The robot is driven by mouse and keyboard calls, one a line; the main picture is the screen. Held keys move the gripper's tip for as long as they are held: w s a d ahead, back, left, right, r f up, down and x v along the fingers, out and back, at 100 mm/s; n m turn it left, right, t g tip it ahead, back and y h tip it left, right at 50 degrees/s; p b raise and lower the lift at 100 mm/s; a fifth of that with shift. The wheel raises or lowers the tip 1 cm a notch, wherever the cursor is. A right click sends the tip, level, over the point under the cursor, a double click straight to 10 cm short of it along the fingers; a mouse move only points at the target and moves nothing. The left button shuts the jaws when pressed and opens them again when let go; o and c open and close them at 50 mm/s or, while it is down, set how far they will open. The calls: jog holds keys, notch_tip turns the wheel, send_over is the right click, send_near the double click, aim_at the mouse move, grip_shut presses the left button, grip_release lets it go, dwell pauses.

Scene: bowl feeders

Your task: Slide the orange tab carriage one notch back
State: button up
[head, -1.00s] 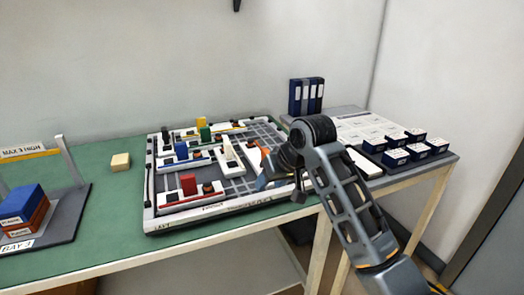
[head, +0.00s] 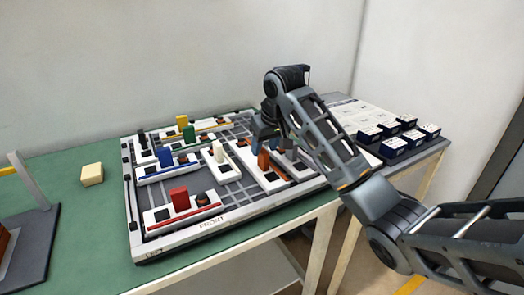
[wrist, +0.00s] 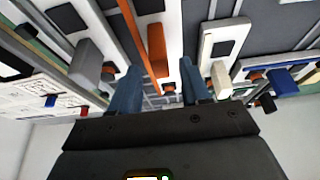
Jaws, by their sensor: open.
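The orange tab (head: 263,160) stands upright on a white carriage (head: 254,157) at the right part of the slotted board. My gripper (head: 265,143) is behind and above it, over the board's right side. In the wrist view the gripper's two blue fingers (wrist: 158,88) are apart with nothing held. The orange tab (wrist: 156,50) shows beyond the fingertips, roughly in line with the gap between them. Whether a finger touches it cannot be told. A cream tab (wrist: 220,78) and a grey tab (wrist: 86,65) stand on either side of it.
The board (head: 215,228) also carries red (head: 180,199), blue (head: 165,157), green (head: 189,133) and yellow (head: 182,121) tabs. A wooden block (head: 92,174) lies on the green table to the left. Several dark boxes (head: 394,147) stand at the right.

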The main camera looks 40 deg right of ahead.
jog(key=shift+x, duration=1.4)
jog(key=shift+c, duration=0.3)
grip_shut()
